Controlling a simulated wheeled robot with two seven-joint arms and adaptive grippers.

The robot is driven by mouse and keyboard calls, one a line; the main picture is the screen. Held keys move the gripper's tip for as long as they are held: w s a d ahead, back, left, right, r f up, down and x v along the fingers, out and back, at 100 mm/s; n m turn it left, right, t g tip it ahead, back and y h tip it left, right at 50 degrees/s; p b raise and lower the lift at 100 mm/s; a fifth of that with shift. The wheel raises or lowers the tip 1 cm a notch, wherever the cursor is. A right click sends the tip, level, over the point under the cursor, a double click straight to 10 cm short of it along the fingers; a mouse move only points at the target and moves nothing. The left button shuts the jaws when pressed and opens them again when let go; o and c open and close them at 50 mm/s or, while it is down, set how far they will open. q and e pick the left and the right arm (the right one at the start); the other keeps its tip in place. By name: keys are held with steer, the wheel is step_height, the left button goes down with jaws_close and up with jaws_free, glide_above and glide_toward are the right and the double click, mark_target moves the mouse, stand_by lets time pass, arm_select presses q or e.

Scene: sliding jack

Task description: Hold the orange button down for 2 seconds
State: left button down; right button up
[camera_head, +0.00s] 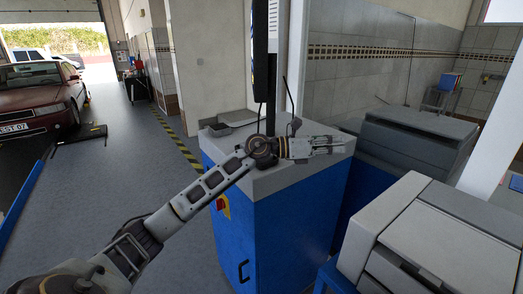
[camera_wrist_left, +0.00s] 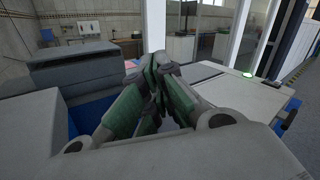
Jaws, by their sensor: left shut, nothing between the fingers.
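My left arm reaches in from the left in the head view. Its left gripper (camera_head: 335,143) is shut and empty above the grey top of a blue cabinet (camera_head: 285,225), pointing right. In the left wrist view the gripper's fingers (camera_wrist_left: 160,62) meet at their tips with nothing between them. I cannot make out an orange button in either view. A red and yellow switch (camera_head: 222,207) shows on the cabinet's side, below my forearm. A small green glowing spot (camera_wrist_left: 248,75) lies on a grey surface in the wrist view. My right gripper is not in view.
A dark upright post (camera_head: 259,65) rises behind the cabinet top. Grey machines (camera_head: 415,140) stand to the right, with another grey-white machine (camera_head: 430,240) in the right foreground. A red car (camera_head: 40,95) stands at the far left. The grey floor left of the cabinet is clear.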

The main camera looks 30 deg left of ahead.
arm_select(q)
steer(key=a+r+m+y, duration=0.2)
steer(key=a+y, duration=0.4)
steer(key=a, duration=0.6)
steer(key=a+r+m+g+y, duration=0.1)
steer(key=a+y, duration=0.5)
steer(key=a, duration=0.6)
step_height(320, 180, up, 2)
steer(key=shift+s+r+m+g+y, duration=0.1)
steer(key=shift+s+m+g+y, duration=0.2)
steer(key=shift+m, duration=0.4)
steer(key=shift+w, duration=0.1)
steer(key=shift+f, duration=0.25)
